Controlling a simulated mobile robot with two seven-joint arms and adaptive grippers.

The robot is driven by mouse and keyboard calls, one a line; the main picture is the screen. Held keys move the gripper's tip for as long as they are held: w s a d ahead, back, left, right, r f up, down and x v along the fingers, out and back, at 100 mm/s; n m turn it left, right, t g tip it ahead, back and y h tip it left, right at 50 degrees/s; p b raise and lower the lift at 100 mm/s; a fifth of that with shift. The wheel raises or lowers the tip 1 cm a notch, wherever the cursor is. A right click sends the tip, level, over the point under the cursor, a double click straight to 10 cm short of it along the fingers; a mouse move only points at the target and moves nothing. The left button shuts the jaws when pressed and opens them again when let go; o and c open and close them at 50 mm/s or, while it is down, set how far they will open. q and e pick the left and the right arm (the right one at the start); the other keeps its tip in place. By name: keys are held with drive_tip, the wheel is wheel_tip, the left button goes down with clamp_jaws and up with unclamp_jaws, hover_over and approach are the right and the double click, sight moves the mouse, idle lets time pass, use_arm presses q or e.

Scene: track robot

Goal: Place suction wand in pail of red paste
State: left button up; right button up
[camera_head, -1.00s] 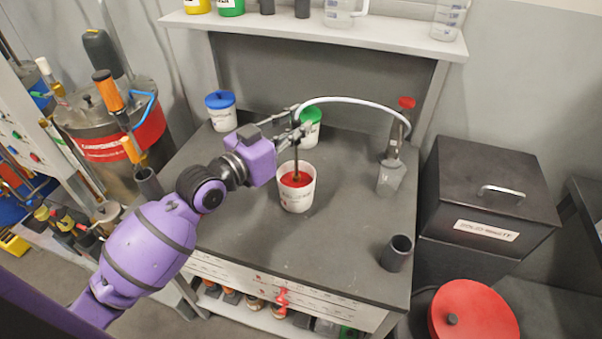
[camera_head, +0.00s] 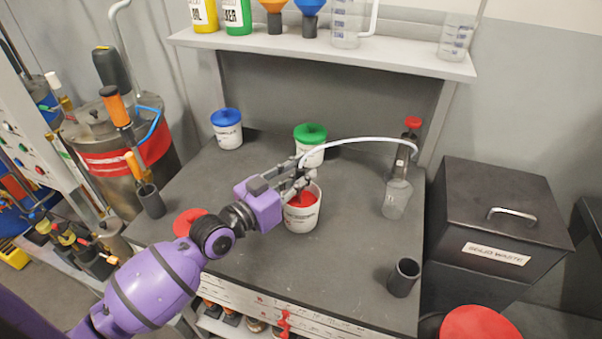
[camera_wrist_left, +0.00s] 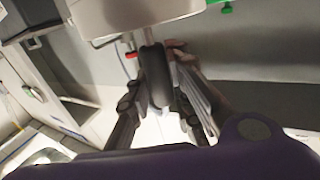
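The white pail of red paste (camera_head: 301,218) stands upright on the dark bench, its red contents showing beside my gripper. My left gripper (camera_head: 298,178) is low over the pail's back rim. It appears shut on the suction wand, whose pale hose (camera_head: 350,141) arches right to a clear flask (camera_head: 397,197). The wand's lower rod is hidden by the gripper and pail. In the left wrist view a dark rounded part, probably the wand's handle (camera_wrist_left: 154,80), sits between the two fingers. A pale wall, probably the pail (camera_wrist_left: 135,14), shows above it. My right gripper is not in view.
A red lid (camera_head: 190,218) lies at the left, partly behind my arm. A black cup (camera_head: 402,278) stands at the front right. The bench's front middle is clear.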

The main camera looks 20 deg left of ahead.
use_arm(q)
drive_tip(key=shift+o, duration=1.1)
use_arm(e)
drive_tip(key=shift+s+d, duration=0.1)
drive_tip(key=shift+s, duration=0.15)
use_arm(q)
drive_tip(key=shift+r, duration=0.2)
drive_tip(key=v, duration=0.6)
drive_tip(key=shift+f+b, duration=0.35)
drive_tip(key=shift+b, duration=0.05)
drive_tip(key=v, duration=0.6)
drive_tip(key=shift+r+b, duration=0.3)
drive_tip(key=shift+b, duration=0.15)
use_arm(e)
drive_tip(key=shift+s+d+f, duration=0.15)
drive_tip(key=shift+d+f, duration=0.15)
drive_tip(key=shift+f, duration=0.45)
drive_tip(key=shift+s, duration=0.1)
